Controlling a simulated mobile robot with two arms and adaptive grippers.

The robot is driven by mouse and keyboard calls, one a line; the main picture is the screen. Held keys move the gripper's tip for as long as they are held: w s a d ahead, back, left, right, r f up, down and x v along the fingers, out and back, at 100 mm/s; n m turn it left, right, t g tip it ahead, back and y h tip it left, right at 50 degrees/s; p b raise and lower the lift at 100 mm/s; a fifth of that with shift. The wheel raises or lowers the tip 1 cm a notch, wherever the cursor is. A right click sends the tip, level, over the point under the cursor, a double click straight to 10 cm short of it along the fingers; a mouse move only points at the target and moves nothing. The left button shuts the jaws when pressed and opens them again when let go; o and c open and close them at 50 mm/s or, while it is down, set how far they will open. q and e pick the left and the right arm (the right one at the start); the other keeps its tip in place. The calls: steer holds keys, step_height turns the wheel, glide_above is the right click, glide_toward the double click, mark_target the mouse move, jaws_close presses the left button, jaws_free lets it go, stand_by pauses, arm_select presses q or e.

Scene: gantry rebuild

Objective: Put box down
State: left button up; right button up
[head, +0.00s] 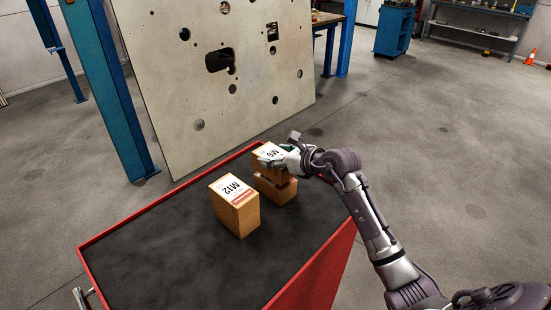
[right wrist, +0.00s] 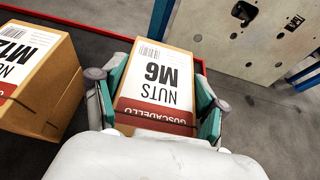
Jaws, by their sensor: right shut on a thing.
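The M6 nuts box (head: 270,151) is an orange-brown carton with a white and red label on top, at the far right part of the red cart's dark top. My right gripper (head: 283,166) is shut on it, with a finger across its near side. In the right wrist view the M6 box (right wrist: 155,85) sits upright between the two teal finger pads. Its base looks at or very close to the cart top; I cannot tell if it touches. My left gripper is not in view.
The M12 box (head: 235,206) stands upright on the cart (head: 150,262), just left of the M6 box with a small gap. The cart's left and front top is clear. A large holed panel (head: 190,100) and a blue post (head: 112,100) stand behind the cart.

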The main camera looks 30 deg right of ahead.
steer(key=shift+f, duration=0.85)
steer(key=shift+f, duration=0.15)
steer(key=o, duration=1.6)
